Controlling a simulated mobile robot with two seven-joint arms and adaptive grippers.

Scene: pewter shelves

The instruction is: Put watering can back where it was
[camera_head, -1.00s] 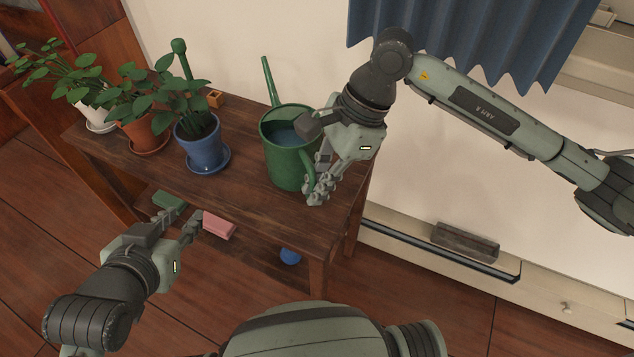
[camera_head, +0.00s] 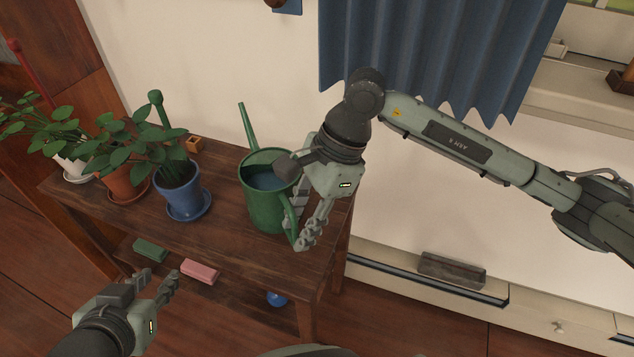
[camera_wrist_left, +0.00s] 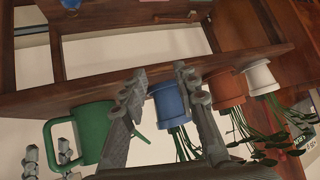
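The green watering can (camera_head: 262,205) stands upright on the dark wooden table (camera_head: 225,232), near its right end, with water inside and its spout up towards the wall. It also shows in the left wrist view (camera_wrist_left: 93,131). My right gripper (camera_head: 300,222) is at the can's handle, on its right side. In the left wrist view its fingers (camera_wrist_left: 48,158) stand apart, with the handle near them; contact cannot be told. My left gripper (camera_head: 158,283) is open and empty in front of the table, far from the can; its parted fingers fill the left wrist view (camera_wrist_left: 157,85).
Plants in a blue pot (camera_head: 184,193), a brown pot (camera_head: 127,180) and a white pot (camera_head: 75,166) line the table's left. A small wooden block (camera_head: 194,144) lies behind. A blue curtain (camera_head: 440,60) hangs behind.

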